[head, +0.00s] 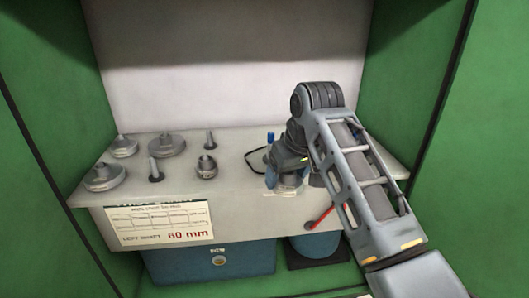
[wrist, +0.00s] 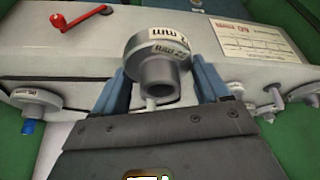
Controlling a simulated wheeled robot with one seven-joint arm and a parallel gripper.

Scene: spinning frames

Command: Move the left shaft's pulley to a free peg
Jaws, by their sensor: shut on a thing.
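Two bare pegs stand among the stored pulleys: a back peg (head: 210,139) and a front peg (head: 155,171). My arm hides the bench's right part in the head view.
Stored pulleys stand at the back left (head: 124,147), back middle (head: 166,145), front left (head: 104,177) and right (head: 206,167). A sign reads left shaft 60 mm (head: 160,223). A red lever (wrist: 75,25) is on the front panel. Green walls flank the bench. Another pulley (wrist: 35,103) sits on a blue-tipped shaft.

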